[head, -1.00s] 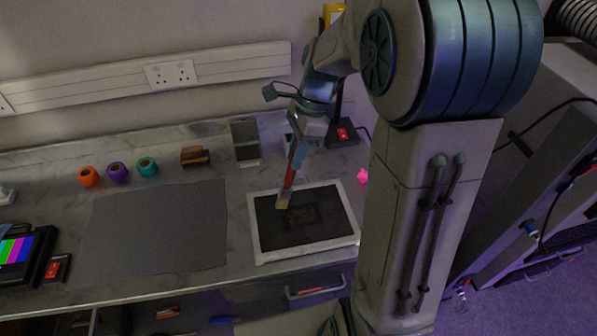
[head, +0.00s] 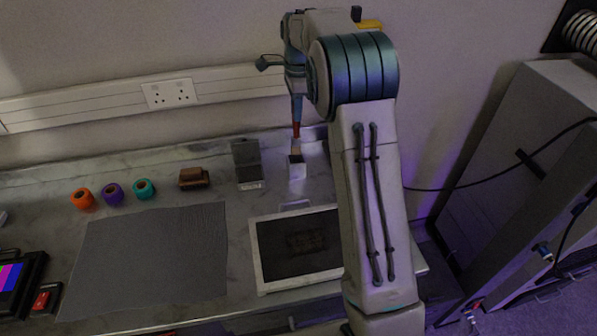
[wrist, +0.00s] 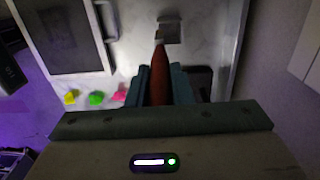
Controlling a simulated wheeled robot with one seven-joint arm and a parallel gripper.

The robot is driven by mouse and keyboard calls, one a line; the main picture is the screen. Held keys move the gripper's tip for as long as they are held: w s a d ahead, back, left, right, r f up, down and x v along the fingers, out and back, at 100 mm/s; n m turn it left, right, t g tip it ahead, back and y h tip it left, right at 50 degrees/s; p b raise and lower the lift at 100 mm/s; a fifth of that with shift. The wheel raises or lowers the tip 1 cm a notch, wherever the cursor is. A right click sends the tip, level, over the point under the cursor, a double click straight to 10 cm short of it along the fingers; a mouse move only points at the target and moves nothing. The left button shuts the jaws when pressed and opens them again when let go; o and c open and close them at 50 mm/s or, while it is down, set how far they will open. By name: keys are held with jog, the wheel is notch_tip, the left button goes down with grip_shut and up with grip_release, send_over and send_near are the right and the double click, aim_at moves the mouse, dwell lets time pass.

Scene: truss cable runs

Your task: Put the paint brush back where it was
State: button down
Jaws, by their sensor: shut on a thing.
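The paint brush has a red handle (head: 296,130) and points down over the back of the bench. My gripper (head: 297,97) is shut on it. In the wrist view the red handle (wrist: 160,78) shows between the two fingers of my gripper (wrist: 161,90), with the bristle end pointing away. A small pale piece with a dark patch (wrist: 169,30) lies at or just beyond the bristle end. I cannot tell whether the brush touches it.
A white-framed dark tray (head: 257,262) lies in front of the brush. A dark upright block (head: 247,160) stands left of it, then a brown wooden brush (head: 193,178). Yellow, green and pink bits (wrist: 96,98) lie on the bench. A grey mat (head: 150,260) is at left.

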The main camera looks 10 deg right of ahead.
aim_at(296, 134)
jog(key=f, duration=0.3)
jog(key=w+f+p, duration=0.1)
jog(key=f, duration=0.2)
jog(key=f+p, duration=0.1)
jog(key=f, duration=0.3)
jog(key=shift+w, duration=0.35)
jog(key=shift+f, duration=0.2)
jog(key=c, duration=1.3)
grip_release()
jog(key=shift+r, duration=0.15)
